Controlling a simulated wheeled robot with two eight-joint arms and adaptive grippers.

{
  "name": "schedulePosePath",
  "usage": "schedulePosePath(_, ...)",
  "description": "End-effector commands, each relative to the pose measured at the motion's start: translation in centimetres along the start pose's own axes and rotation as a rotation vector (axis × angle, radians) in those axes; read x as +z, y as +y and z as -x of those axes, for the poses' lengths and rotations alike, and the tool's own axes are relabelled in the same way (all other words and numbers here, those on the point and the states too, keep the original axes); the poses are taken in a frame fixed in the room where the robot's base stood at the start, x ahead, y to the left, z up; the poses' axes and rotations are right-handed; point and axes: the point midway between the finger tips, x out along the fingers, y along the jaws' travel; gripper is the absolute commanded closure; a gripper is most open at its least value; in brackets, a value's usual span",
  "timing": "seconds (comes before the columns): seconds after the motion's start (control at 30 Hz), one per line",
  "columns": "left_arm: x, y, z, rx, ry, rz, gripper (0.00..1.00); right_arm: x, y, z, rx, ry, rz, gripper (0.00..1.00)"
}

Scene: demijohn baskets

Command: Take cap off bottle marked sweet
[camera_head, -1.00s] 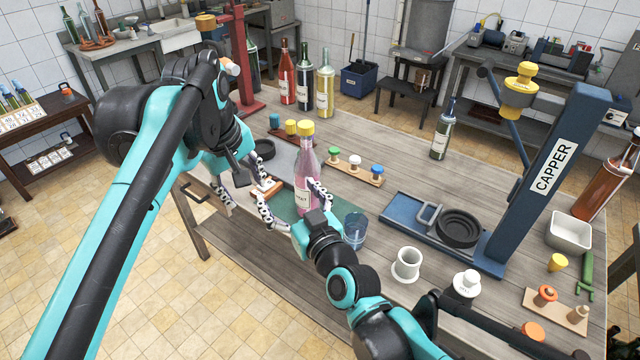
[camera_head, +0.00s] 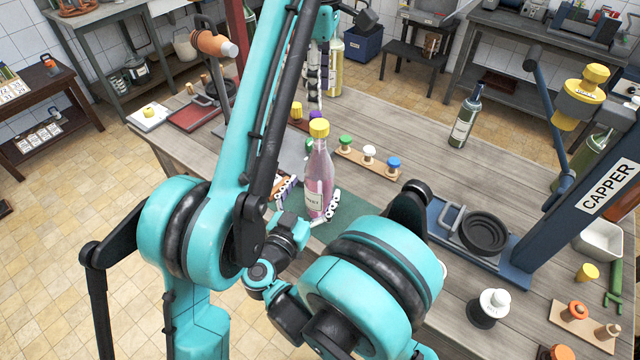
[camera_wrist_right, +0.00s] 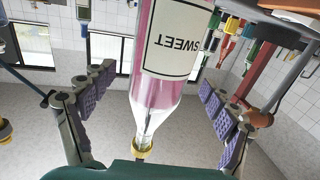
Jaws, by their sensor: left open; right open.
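The bottle marked sweet (camera_head: 319,172) stands upright on the green mat (camera_head: 350,222), with pink liquid inside and a yellow cap (camera_head: 319,127) on its neck. Its label (camera_wrist_right: 178,42) appears upside down in the right wrist view, where the cap (camera_wrist_right: 143,147) is low in the picture. My right gripper (camera_head: 308,203) is open, its fingers on either side of the bottle with visible gaps in the wrist view. My left gripper (camera_head: 315,90) is open beyond and above the cap; my arm partly hides it.
A rack with green, white and blue caps (camera_head: 368,155) lies right of the bottle. The blue capper (camera_head: 590,185) stands at the right, with a black ring (camera_head: 484,233) on its base. A dark green bottle (camera_head: 466,118) stands farther back. Bare tabletop (camera_head: 420,130) lies between.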

Motion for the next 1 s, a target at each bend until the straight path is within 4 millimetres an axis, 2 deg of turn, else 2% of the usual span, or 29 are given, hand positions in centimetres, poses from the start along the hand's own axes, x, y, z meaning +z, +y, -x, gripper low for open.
schedulePosePath(0.1, 0.0, 0.0, 0.0, 0.0, 0.0, -0.001, 0.5, 0.0, 0.2, -1.9, 0.004, 0.001, -0.001, 0.13)
schedulePosePath(0.23, 0.0, 0.0, 0.0, 0.001, 0.0, -0.001, 0.5, -0.1, 0.1, -3.2, 0.003, 0.001, -0.001, 0.13)
schedulePosePath(0.6, 0.0, 0.0, 0.0, 0.001, 0.0, -0.002, 0.5, -0.1, 0.0, -3.9, -0.001, 0.002, -0.001, 0.13)
schedulePosePath(0.93, 0.0, 0.0, 0.0, 0.001, 0.0, -0.002, 0.5, -0.1, 0.0, -3.9, -0.001, 0.002, -0.001, 1.0)
schedulePosePath(1.0, 0.0, 0.0, 0.0, 0.001, 0.0, -0.013, 0.5, -0.1, 0.0, -3.9, -0.001, 0.002, -0.001, 1.0)
